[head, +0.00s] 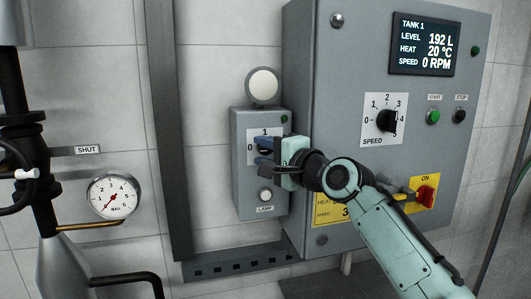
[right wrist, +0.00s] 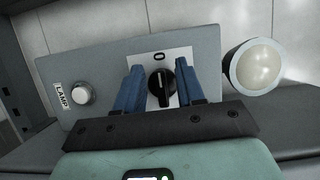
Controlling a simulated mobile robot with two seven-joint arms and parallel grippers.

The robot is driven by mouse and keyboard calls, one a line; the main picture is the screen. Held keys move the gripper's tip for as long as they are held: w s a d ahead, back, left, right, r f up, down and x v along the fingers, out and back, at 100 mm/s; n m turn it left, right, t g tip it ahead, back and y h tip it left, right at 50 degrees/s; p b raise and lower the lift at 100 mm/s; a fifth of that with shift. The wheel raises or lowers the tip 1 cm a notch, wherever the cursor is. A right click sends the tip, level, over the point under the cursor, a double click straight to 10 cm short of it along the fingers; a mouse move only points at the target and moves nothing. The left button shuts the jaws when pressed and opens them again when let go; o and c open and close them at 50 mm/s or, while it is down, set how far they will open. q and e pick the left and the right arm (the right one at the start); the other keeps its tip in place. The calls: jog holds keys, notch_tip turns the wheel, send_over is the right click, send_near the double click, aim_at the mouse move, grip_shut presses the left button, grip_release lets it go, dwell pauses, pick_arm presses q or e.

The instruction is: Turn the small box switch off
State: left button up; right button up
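The small grey box (head: 240,185) is on the wall left of the big cabinet. Its plate has 1 at the top and 0 at the left in the head view. Its black knob (right wrist: 161,89) shows in the right wrist view, its bar and pale mark seeming to point toward the 0. My left gripper is not in view.
A pale round lamp (head: 262,84) tops the box; a LAMP button (head: 265,195) is below the knob. The big cabinet (head: 345,60) on the right carries a speed knob (head: 386,120) and a red switch (head: 425,196). A gauge (head: 113,196) and pipes stand at the left.

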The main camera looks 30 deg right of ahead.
jog(key=shift+s+d+f+b, duration=0.15)
jog(key=shift+s+b, duration=0.15)
jog(key=shift+s, duration=0.2)
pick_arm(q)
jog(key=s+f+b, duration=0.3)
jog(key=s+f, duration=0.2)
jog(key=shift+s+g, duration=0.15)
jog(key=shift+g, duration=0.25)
pick_arm(e)
jog(key=s+d, duration=0.1)
jog(key=s, duration=1.1)
jog(key=shift+s+d, duration=0.15)
jog(key=shift+d, duration=0.2)
